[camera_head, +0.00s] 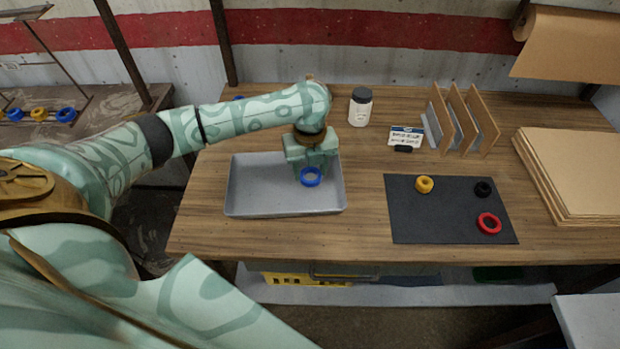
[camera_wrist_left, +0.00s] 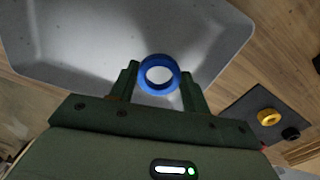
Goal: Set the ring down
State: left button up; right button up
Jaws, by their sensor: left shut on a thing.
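A blue ring (camera_head: 311,177) is held between the fingers of my left gripper (camera_head: 310,172), over the right part of a grey tray (camera_head: 245,205). In the left wrist view the ring (camera_wrist_left: 159,58) sits between the two fingertips (camera_wrist_left: 159,80), with the tray (camera_wrist_left: 60,40) behind it. I cannot tell whether the ring touches the tray floor. My right gripper is in neither view.
A dark mat (camera_head: 420,220) to the right bears a yellow ring (camera_head: 424,184), a black ring (camera_head: 483,188) and a red ring (camera_head: 489,223). Behind stand a white jar (camera_head: 360,110), a small sign (camera_head: 406,138) and wooden dividers (camera_head: 462,120). Cardboard sheets (camera_head: 575,170) lie far right.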

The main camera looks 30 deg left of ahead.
aim_at(309, 171)
pick_arm(q)
jog(key=f+b, duration=0.1)
jog(key=f, duration=0.1)
jog(key=f+b, duration=0.1)
jog(key=f, duration=0.1)
jog(key=shift+w+a, duration=0.2)
jog(key=shift+r, duration=0.15)
jog(key=o, duration=1.1)
jog(key=shift+c, duration=0.2)
notch_tip(309, 171, up, 11)
jog(key=p, duration=0.5)
jog(key=shift+r, duration=0.5)
